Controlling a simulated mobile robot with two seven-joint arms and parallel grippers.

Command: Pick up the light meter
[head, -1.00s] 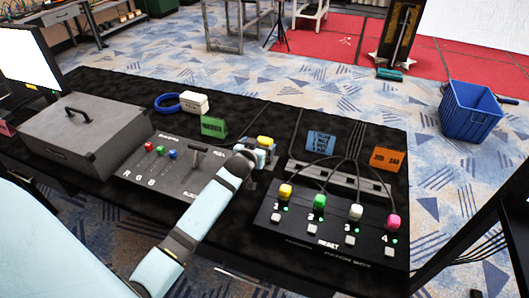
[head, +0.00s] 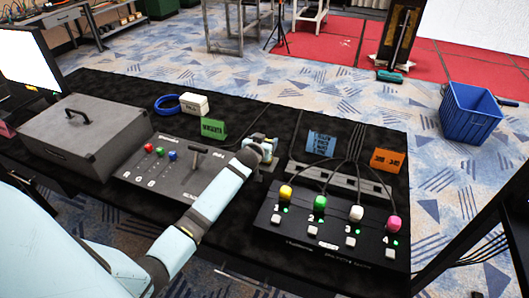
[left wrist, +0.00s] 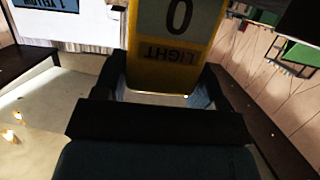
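The light meter (left wrist: 168,55) is yellow with a grey display reading 0 and the word LIGHT, upside down in the left wrist view. My left gripper (left wrist: 160,85) has one finger on each side of its near end. The fingers stand apart and look open, with the meter between them; whether they touch it is unclear. In the head view my left gripper (head: 265,145) is over the black table between the slider console and the patch box, and it hides the meter's yellow body. My right gripper is not in view.
A grey console (head: 180,170) and the black patch box (head: 325,232) with coloured knobs flank the gripper. A green card (head: 212,129), blue card (head: 320,144) and orange card (head: 388,160) stand nearby. A grey case (head: 85,138) is at left. A blue bin (head: 470,113) stands beyond the table.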

